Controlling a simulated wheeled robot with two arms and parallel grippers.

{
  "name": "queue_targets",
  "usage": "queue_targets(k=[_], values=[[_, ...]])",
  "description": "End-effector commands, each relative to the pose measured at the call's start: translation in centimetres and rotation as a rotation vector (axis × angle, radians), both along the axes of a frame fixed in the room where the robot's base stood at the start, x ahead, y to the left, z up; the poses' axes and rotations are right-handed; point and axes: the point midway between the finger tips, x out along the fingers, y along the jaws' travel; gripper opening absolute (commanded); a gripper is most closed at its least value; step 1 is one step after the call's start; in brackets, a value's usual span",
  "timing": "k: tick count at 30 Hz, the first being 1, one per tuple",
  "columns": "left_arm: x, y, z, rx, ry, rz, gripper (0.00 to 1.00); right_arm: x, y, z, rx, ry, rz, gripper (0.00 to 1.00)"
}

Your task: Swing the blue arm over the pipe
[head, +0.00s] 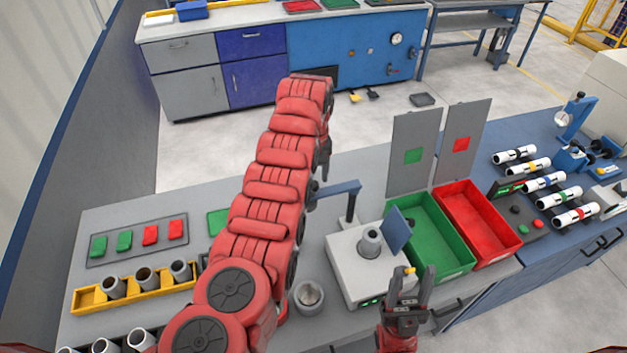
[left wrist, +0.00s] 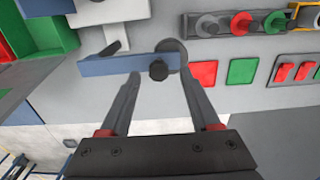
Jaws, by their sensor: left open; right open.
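The blue arm (head: 337,188) is a flat bar with a short downward end, beside the white device (head: 347,266) in the head view. A short grey upright pipe (head: 370,242) stands on that device. The blue arm's end is left of the pipe, not over it. In the left wrist view, the blue arm (left wrist: 110,65) crosses between the tips of my open left gripper (left wrist: 158,85), near a dark knob (left wrist: 158,70). I cannot tell whether the fingers touch it. In the head view, my red left arm partly hides this gripper. My right gripper (head: 408,292) is open and empty, in front of the device.
A blue plate (head: 398,230) stands beside the pipe. A green bin (head: 436,270) and a red bin (head: 497,252) are to the right. A small round cup (head: 309,295) is left of the device. A yellow rack (head: 92,298) holds several pipes at far left.

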Motion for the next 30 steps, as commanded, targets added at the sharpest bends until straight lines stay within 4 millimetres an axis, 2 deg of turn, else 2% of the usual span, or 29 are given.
queue_targets(k=[1, 7, 17, 20, 28, 30], values=[[-0.1, 0.0, -0.5, 0.001, 0.001, 0.000, 0.63, 0.0, 0.0, 0.8, 0.000, 0.000, 0.000, 0.50], [0.1, -0.1, -2.8, -0.003, -0.004, -0.001, 0.63, 0.0, 0.0, 1.3, 0.000, 0.000, 0.000, 0.50], [0.1, -0.1, -3.4, -0.003, -0.003, -0.001, 0.63, 0.0, 0.0, 1.3, 0.000, 0.000, 0.000, 0.50], [0.1, -0.1, -3.4, -0.003, -0.003, 0.000, 0.49, 0.0, 0.0, 1.3, 0.000, 0.000, 0.000, 0.50], [0.1, -0.1, -3.4, -0.003, -0.003, 0.000, 0.00, 0.0, 0.0, 1.3, 0.000, 0.000, 0.000, 0.50], [0.1, -0.1, -3.4, -0.003, -0.003, 0.000, 0.00, 0.0, 0.0, 1.3, 0.000, 0.000, 0.000, 0.50]])
